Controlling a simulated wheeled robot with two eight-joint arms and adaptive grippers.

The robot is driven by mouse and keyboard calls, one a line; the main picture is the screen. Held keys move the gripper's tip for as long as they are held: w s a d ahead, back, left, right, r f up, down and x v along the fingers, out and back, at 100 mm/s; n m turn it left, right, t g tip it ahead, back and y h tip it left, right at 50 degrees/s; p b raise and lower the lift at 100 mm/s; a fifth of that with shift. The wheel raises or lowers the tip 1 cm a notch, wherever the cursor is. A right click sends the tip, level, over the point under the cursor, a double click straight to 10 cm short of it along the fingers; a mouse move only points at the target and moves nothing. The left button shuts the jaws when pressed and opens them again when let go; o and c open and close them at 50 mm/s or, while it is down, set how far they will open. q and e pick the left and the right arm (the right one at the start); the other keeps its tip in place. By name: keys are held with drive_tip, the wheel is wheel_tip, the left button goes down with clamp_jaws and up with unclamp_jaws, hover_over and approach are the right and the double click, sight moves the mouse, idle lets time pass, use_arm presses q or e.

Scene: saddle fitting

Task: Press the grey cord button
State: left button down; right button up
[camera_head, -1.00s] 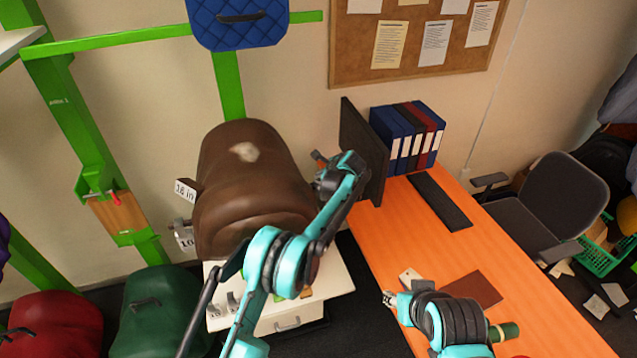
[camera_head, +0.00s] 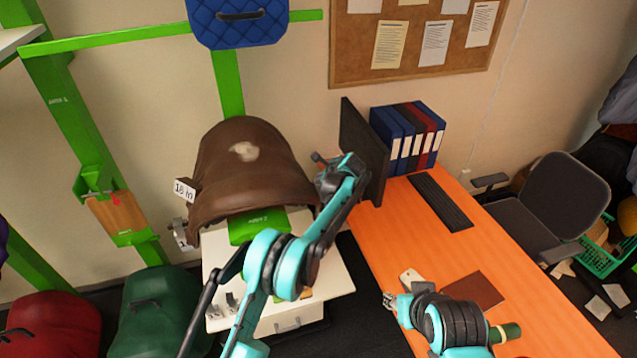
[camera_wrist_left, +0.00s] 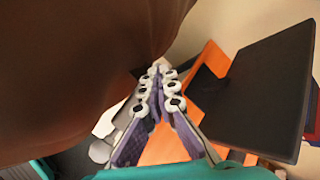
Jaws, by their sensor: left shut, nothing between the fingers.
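I cannot make out a grey cord button in either view. My left gripper (camera_head: 326,178) is shut and empty, at the right side of the brown saddle (camera_head: 255,160). In the left wrist view its fingers (camera_wrist_left: 160,88) are together, between the brown saddle (camera_wrist_left: 80,70) on the left and the dark monitor (camera_wrist_left: 265,90) on the right. I cannot tell whether they touch the saddle. The saddle sits over a green support (camera_head: 260,226) on the green frame. My right gripper (camera_head: 390,300) is over the orange desk (camera_head: 545,315); its fingers are too small to judge.
The monitor (camera_head: 363,150) stands close to the right of my left gripper. Binders (camera_head: 410,135) and a keyboard (camera_head: 440,202) are behind on the desk. A white cabinet (camera_head: 335,275) is below the saddle. A small grey fitting (camera_head: 181,235) hangs left of the saddle.

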idle(0.3)
use_arm(q)
drive_tip(key=shift+r+p, duration=0.35)
drive_tip(key=shift+r, duration=0.6)
drive_tip(key=shift+w+r, duration=0.1)
drive_tip(key=shift+r+p, duration=1.1)
drive_tip(key=shift+r, duration=1.3)
